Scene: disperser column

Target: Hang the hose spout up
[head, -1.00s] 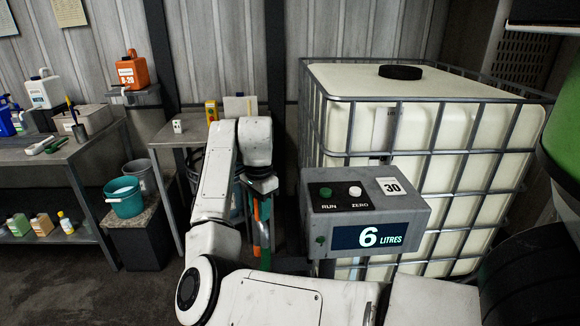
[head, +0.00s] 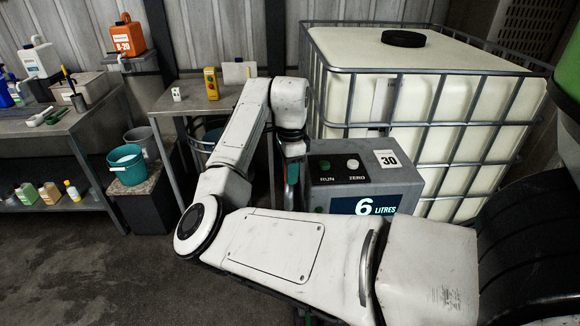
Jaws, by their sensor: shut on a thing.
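My gripper (head: 293,150) points down at the end of my white arm, just left of the grey control box (head: 365,182). Its fingertips are small and partly hidden. It is shut on a narrow green piece (head: 292,174), which looks like the hose spout. The spout's lower part and the hose are hidden behind my arm and the box. The box has a green RUN button, a white ZERO button and a card reading 30, and its display (head: 366,205) shows 6 LITRES. I cannot make out a hanger for the spout.
A large caged white tank (head: 440,75) with a black lid stands behind the box. A small table (head: 205,103) with a yellow device (head: 211,84) is behind my arm. A teal bucket (head: 127,165) and a workbench (head: 75,125) are at left. The floor at lower left is clear.

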